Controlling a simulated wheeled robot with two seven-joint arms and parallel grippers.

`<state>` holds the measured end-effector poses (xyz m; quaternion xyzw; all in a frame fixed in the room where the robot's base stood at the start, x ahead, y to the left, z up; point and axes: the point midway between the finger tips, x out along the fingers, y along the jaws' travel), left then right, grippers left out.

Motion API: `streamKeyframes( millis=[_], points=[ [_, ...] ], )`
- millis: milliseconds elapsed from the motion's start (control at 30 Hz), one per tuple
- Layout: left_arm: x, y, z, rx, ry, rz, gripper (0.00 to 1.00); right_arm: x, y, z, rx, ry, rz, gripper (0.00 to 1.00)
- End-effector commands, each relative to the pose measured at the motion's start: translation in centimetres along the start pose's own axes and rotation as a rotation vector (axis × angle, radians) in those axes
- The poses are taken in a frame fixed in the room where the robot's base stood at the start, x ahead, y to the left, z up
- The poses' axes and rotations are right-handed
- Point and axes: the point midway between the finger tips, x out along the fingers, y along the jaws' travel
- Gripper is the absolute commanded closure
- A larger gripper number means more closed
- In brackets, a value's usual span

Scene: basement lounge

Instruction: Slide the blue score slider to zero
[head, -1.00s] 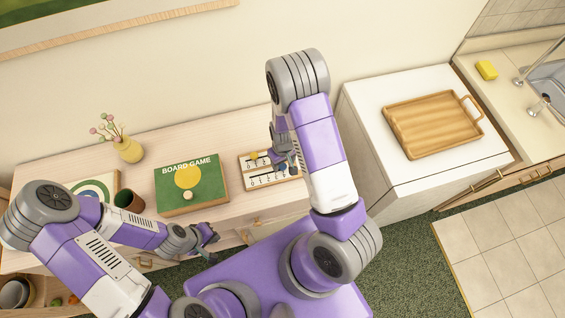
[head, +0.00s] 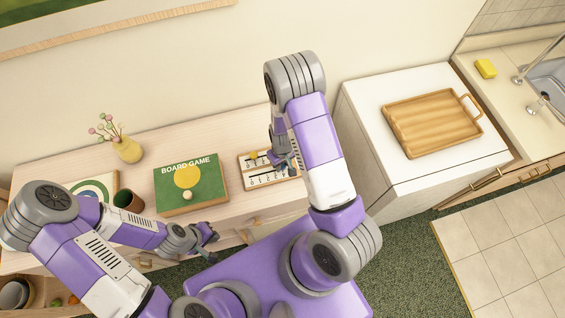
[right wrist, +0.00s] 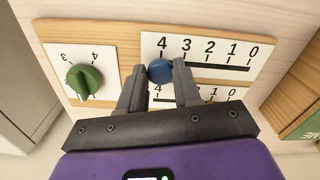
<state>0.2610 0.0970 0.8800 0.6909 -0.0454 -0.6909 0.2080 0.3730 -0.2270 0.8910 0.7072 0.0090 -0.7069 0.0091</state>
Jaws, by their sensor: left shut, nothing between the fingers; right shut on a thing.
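The score board (right wrist: 110,45) lies on the wooden cabinet; in the head view (head: 245,172) my right arm partly covers it. The blue score slider (right wrist: 160,71) is a round knob at the 4 end of the upper row in the right wrist view; the numbers run down to 0 at the right. My right gripper (right wrist: 160,78) is shut on the blue slider, one finger on each side. It also shows over the board in the head view (head: 283,158). My left gripper (head: 210,236) is shut and empty in front of the cabinet, away from the board.
A green dial (right wrist: 84,80) sits on the board beside the slider rows. A yellow knob (head: 254,155) is on the other row. The green board game box (head: 205,178) lies to the left of the board. A brown cup (head: 128,200) and yellow vase (head: 127,150) stand further left.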

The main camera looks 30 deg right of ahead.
Motion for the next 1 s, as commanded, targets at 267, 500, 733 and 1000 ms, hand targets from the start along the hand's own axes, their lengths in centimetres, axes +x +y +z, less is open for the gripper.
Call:
streamKeyframes(
  millis=[267, 500, 733, 1000],
  points=[
    [0.1, 0.0, 0.0, 0.000, 0.000, 0.000, 1.00, 0.0, -3.2, -0.8, -0.010, -0.001, -0.001, 1.00],
    [0.3, -0.1, 0.0, 0.000, 0.000, 0.000, 1.00, 0.0, -9.4, -2.6, -0.009, 0.002, 0.000, 1.00],
    [0.4, -0.2, 0.0, 0.000, 0.000, 0.000, 1.00, 0.0, -12.0, -3.2, -0.002, 0.000, 0.000, 1.00],
    [0.4, -0.1, 0.0, 0.000, 0.000, 0.000, 1.00, -0.1, -12.3, -3.2, -0.001, 0.001, -0.004, 1.00]
  ],
)
